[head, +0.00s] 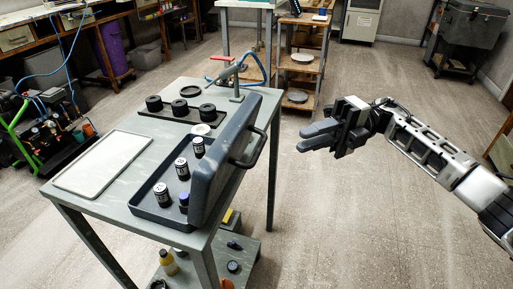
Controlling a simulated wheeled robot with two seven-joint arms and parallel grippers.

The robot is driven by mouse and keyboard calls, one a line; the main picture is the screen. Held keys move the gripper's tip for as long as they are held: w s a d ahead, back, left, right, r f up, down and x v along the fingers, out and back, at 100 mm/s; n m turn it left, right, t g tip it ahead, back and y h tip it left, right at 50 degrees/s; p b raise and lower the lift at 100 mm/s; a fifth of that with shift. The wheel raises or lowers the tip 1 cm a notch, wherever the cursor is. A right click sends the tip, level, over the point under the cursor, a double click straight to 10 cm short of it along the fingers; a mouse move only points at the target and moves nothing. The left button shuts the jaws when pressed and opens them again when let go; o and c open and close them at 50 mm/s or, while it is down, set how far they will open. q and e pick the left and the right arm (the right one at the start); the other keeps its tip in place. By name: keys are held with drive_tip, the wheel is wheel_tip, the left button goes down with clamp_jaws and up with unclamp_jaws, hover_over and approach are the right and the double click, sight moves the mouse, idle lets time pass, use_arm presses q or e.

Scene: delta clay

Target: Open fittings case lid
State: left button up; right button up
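The fittings case (152,209) is a dark grey shallow tray on the metal table, with several small labelled jars inside. Its lid (223,157) stands raised, roughly upright, along the tray's right side. A dark handle (257,147) sticks out from the lid's outer face. My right gripper (314,139) is in the air right of the table, clear of the lid and handle. Its two grey fingers point left toward the lid and look apart, with nothing between them. My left gripper is not in view.
The metal table (128,233) also carries a pale flat tray (104,163), a rack of black round parts (180,112) and a stand with a blue hose (238,80). A lower shelf holds bottles. The floor right of the table is free.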

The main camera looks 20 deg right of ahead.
sight(256, 152)
use_arm(q)
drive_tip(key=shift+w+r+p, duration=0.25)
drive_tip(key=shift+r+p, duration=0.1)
drive_tip(key=shift+p, duration=0.45)
use_arm(e)
drive_tip(key=shift+s+a+r, duration=0.1)
drive_tip(key=shift+s+a, duration=0.25)
drive_tip(key=shift+a, duration=1.5)
drive_tip(key=shift+s+a+r, duration=0.1)
drive_tip(key=shift+s+a, duration=0.25)
drive_tip(key=shift+a, duration=1.45)
drive_tip(key=shift+s+a+r, duration=0.1)
drive_tip(key=shift+s+a, duration=0.25)
drive_tip(key=shift+a, duration=1.5)
